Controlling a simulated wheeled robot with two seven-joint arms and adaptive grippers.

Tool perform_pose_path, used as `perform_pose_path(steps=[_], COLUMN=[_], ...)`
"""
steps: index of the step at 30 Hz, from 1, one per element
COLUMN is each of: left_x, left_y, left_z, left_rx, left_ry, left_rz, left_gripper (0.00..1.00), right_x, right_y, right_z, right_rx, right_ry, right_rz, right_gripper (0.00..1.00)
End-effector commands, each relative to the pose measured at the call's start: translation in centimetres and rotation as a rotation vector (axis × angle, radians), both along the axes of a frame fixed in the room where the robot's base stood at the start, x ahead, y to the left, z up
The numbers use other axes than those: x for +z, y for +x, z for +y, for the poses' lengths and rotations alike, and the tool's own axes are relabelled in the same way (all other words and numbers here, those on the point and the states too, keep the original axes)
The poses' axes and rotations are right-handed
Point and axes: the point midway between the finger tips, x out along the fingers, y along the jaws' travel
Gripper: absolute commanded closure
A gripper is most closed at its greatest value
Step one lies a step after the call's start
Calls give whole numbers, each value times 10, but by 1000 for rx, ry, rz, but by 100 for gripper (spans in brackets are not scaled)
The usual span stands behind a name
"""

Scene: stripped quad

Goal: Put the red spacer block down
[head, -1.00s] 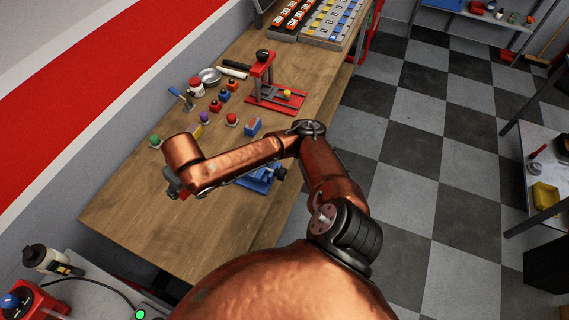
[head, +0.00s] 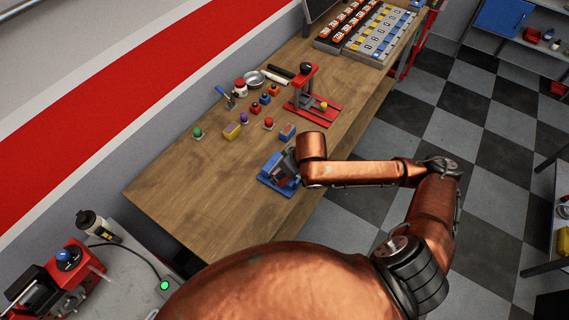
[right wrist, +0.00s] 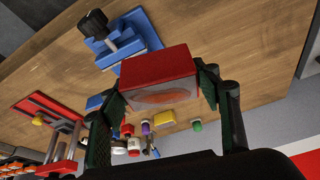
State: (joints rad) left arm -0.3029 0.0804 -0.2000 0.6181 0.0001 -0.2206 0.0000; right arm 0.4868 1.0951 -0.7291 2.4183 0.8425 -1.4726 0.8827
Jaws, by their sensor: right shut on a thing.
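My right gripper (right wrist: 160,92) is shut on the red spacer block (right wrist: 158,68), one finger at each side. The block has a red top and a paler face with a reddish oval. In the right wrist view it overlaps the edge of a blue vise (right wrist: 140,27) with a black knob. I cannot tell whether they touch. In the head view my right gripper (head: 288,160) is over the blue vise (head: 268,184) on the wooden bench, and the block cannot be made out there. My left gripper is not in view.
A red press (head: 312,108) stands behind the vise on the bench (head: 200,185). The near left bench is clear.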

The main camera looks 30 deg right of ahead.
Motion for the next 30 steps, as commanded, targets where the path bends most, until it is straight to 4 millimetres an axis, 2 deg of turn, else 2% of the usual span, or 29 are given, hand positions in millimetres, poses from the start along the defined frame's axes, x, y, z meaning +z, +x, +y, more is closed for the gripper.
perform_pose_path(steps=[1, 3, 9, 13, 17, 26, 30], left_x=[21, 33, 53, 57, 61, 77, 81], left_y=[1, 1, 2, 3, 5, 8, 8], left_z=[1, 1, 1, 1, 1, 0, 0], left_rx=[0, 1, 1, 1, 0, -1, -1], left_ry=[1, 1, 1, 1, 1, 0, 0], left_rz=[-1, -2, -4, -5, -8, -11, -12], left_gripper=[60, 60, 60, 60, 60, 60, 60], right_x=[11, 13, 15, 13, 4, -25, -53], right_y=[-8, -17, -34, -33, -14, 54, 74], right_z=[-5, -9, -14, -15, -19, -31, -34], right_rx=[33, 81, 176, 198, 200, 198, 199], right_ry=[-2, -2, 2, 4, 5, 4, 5], right_rz=[2, 1, -4, -7, -9, -9, -6], right_gripper=[82, 82, 82, 82, 82, 82, 82])
